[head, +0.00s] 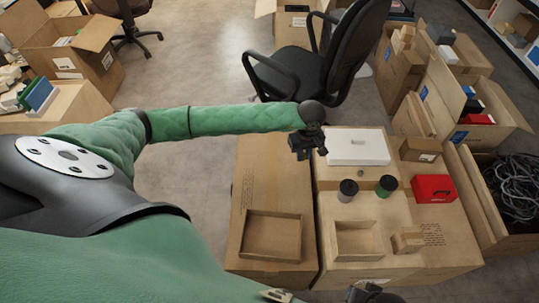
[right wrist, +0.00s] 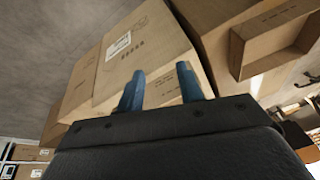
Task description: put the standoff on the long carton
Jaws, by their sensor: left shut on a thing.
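The long carton (head: 262,185) is a brown closed box left of the other carton, with a shallow open cardboard tray (head: 272,236) on its near end. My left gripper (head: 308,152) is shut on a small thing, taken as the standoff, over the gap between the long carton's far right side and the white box. The held thing is too small and dark to make out against the fingers. My right gripper (right wrist: 160,72) is open, with its blue fingers apart and nothing between them. In the head view only dark parts of the right arm show at the bottom edge.
The right carton (head: 400,250) bears a white box (head: 357,146), two dark-lidded cups (head: 347,190) (head: 387,187), a red case (head: 433,188), a small open tray (head: 358,240) and small brown boxes (head: 408,240). An office chair (head: 330,65) stands behind. The long carton's middle is clear.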

